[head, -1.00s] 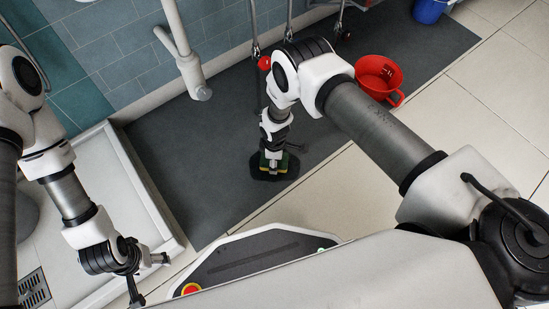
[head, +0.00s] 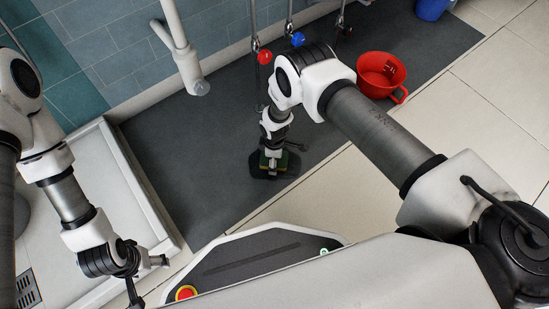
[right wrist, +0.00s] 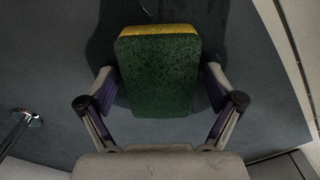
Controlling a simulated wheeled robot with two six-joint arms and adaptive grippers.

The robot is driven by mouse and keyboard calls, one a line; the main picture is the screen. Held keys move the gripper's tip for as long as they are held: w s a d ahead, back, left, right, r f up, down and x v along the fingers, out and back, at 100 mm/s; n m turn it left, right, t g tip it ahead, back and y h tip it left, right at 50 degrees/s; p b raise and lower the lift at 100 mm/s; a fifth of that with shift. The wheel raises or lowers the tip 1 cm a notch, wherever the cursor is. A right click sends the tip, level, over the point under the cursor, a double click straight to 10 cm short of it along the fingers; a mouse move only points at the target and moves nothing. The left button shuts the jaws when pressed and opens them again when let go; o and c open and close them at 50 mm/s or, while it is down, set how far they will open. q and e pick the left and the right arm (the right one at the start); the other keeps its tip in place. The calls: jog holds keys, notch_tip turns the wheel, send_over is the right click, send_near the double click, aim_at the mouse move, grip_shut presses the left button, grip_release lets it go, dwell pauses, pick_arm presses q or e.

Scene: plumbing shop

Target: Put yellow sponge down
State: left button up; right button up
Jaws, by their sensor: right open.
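The sponge (right wrist: 158,75) has a green scouring face toward the right wrist camera and a yellow layer showing along its far edge. In the head view the sponge (head: 269,164) is low at the dark grey floor mat, partly hidden by my right gripper (head: 273,156). In the right wrist view my right gripper (right wrist: 160,95) is open, one finger on each side of the sponge, with gaps between fingers and sponge. My left gripper (head: 140,275) hangs over the white shower tray at lower left; its fingers are too unclear to read.
A dark patch (head: 258,172) surrounds the sponge on the mat (head: 175,160). A red bucket (head: 380,72) stands on the mat at right, with a blue bucket (head: 433,8) farther back. Pipes with red and blue valves line the tiled wall. Pale floor tiles at right are clear.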

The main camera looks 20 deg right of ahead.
jog(key=shift+r, duration=0.1)
jog(key=shift+r+p, duration=0.35)
jog(key=shift+p, duration=0.05)
notch_tip(320, 180, up, 12)
jog(key=f+p, duration=0.1)
jog(key=p, duration=0.5)
jog(key=s+d+r+m, duration=0.1)
jog(key=s+d+m, duration=0.25)
jog(key=s, duration=0.35)
jog(key=s+d+r+m, duration=0.1)
jog(key=s+d+m, duration=0.25)
jog(key=s, duration=0.35)
jog(key=s+d+r+m, duration=0.2)
jog(key=s+r+m, duration=0.4)
jog(key=s, duration=0.7)
notch_tip(320, 180, up, 2)
jog(key=shift+d+r, duration=0.1)
jog(key=shift+d, duration=0.2)
jog(key=shift+o, duration=0.6)
jog(key=shift+m, duration=0.4)
